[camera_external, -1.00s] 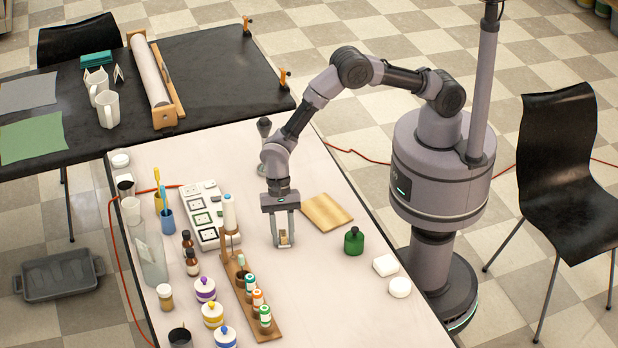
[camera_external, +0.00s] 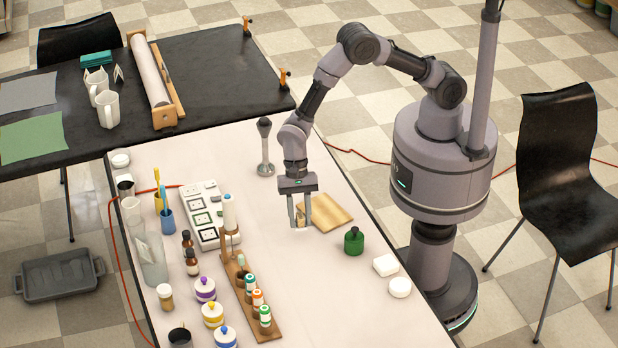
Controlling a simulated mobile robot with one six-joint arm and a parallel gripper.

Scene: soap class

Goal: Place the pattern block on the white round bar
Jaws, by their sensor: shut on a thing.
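My gripper (camera_external: 301,224) points down over the middle of the table, just left of the wooden board. It is shut on a small tan pattern block (camera_external: 300,216), which shows between the two fingers and is partly hidden by them. I cannot tell how high the block is above the table. The white round bar (camera_external: 400,288) lies flat near the right edge of the table, to the right of and nearer the camera than my gripper. Its top looks bare.
A white square bar (camera_external: 386,265) lies right beside the round one. The wooden board (camera_external: 327,211) lies close right of my gripper.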

